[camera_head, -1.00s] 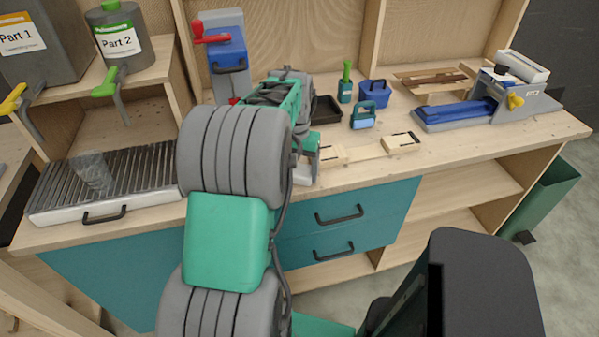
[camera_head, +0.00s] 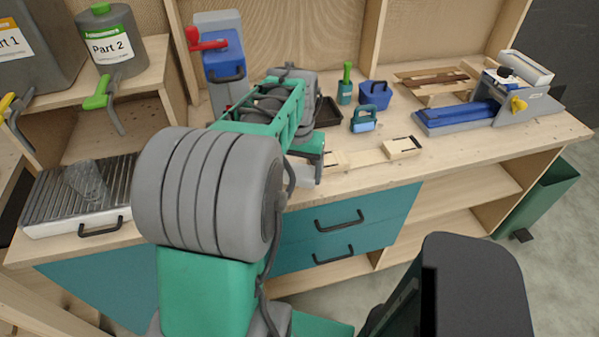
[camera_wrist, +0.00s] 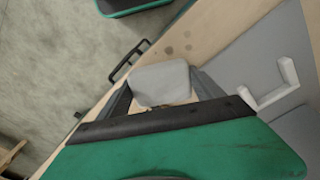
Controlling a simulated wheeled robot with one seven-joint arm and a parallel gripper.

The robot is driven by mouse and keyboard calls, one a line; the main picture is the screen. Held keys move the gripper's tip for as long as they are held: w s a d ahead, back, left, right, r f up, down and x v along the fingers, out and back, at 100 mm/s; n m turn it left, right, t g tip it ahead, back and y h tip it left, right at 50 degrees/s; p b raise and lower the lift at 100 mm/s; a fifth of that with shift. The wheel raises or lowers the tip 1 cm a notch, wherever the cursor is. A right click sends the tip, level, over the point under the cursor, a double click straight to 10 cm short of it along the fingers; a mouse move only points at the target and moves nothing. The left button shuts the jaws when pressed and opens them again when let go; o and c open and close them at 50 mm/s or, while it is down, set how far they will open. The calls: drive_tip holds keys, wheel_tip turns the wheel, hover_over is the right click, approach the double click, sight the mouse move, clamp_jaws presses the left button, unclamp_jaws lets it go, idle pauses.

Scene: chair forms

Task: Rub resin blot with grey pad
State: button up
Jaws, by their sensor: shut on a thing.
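The grey pad (camera_wrist: 160,84) sits between the two fingers of my gripper (camera_wrist: 162,92) in the wrist view, and the gripper is shut on it. A small beige patch shows just behind the pad. Past it, a few small dark spots (camera_wrist: 180,48) mark the pale wood surface; I cannot tell whether any is the resin blot. In the head view my gripper (camera_head: 308,170) is low over the bench's front part, left of the light wooden pieces (camera_head: 402,147). My arm hides much of the bench there.
A ribbed rack (camera_head: 75,195) with a clear cup (camera_head: 88,180) is left. Bare wood lies front right.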

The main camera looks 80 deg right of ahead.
sight(300, 172)
drive_tip(key=shift+r+p, duration=0.6)
drive_tip(key=shift+r, duration=0.7)
wheel_tip(300, 172, up, 3)
drive_tip(key=shift+r+p, duration=0.1)
drive_tip(key=shift+p, duration=1.15)
